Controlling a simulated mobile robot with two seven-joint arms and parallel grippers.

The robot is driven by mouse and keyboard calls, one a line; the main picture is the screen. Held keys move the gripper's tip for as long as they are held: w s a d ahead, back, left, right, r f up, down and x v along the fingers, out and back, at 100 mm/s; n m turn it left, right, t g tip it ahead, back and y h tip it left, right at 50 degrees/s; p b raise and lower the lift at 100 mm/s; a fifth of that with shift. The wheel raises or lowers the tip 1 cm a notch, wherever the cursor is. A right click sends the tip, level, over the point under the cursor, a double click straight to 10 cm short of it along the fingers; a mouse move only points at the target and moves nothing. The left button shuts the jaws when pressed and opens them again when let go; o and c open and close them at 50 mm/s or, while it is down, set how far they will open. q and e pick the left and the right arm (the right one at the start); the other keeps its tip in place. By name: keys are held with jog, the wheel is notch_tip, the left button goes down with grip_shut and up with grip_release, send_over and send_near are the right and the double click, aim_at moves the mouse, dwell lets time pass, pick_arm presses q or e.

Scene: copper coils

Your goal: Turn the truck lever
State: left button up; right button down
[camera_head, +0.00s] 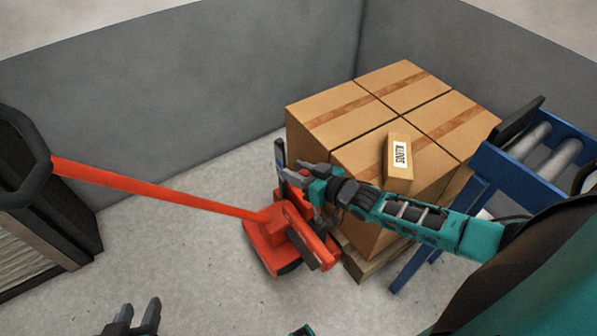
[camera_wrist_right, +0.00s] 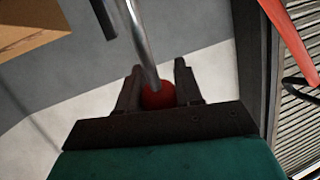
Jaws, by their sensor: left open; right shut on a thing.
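The orange-red pallet truck (camera_head: 268,240) stands on the floor in front of the stacked boxes, its long handle bar (camera_head: 150,188) slanting up to the left. A metal lever rod (camera_wrist_right: 138,40) with a red knob (camera_wrist_right: 158,96) shows in the right wrist view. My right gripper (camera_head: 288,174) is at the truck's upper part, beside the boxes. In the right wrist view, its fingers (camera_wrist_right: 158,72) are shut around the red knob. In the head view, the arm and gripper hide the knob. My left gripper (camera_head: 137,312) is open and empty at the bottom edge, low over the floor.
Cardboard boxes (camera_head: 330,112) stand on a wooden pallet (camera_head: 365,262), with a small labelled box (camera_head: 398,180) on top. A blue roller conveyor (camera_head: 535,150) is at the right. Grey walls (camera_head: 190,90) close off the back.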

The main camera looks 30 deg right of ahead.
pick_arm(q)
jog(key=shift+a, duration=0.1)
pick_arm(e)
jog(key=shift+s+f, duration=0.1)
jog(key=shift+f, duration=0.15)
jog(key=c, duration=1)
grip_release()
jog(key=shift+d, duration=0.1)
pick_arm(q)
jog(key=shift+f, duration=0.15)
pick_arm(e)
jog(key=shift+o, duration=1.2)
pick_arm(q)
jog(key=shift+s, duration=0.1)
pick_arm(e)
jog(key=shift+r, duration=0.1)
pick_arm(q)
jog(key=p, duration=0.1)
jog(key=r+p, duration=0.2)
jog(key=shift+s+a+r+p, duration=0.15)
jog(key=shift+s+a+p, duration=0.1)
jog(key=shift+a+p, duration=0.15)
pick_arm(e)
jog(key=v, duration=1.2)
jog(key=shift+s, duration=0.35)
pick_arm(q)
jog(key=shift+w+r, duration=0.1)
pick_arm(e)
jog(key=shift+r, duration=0.15)
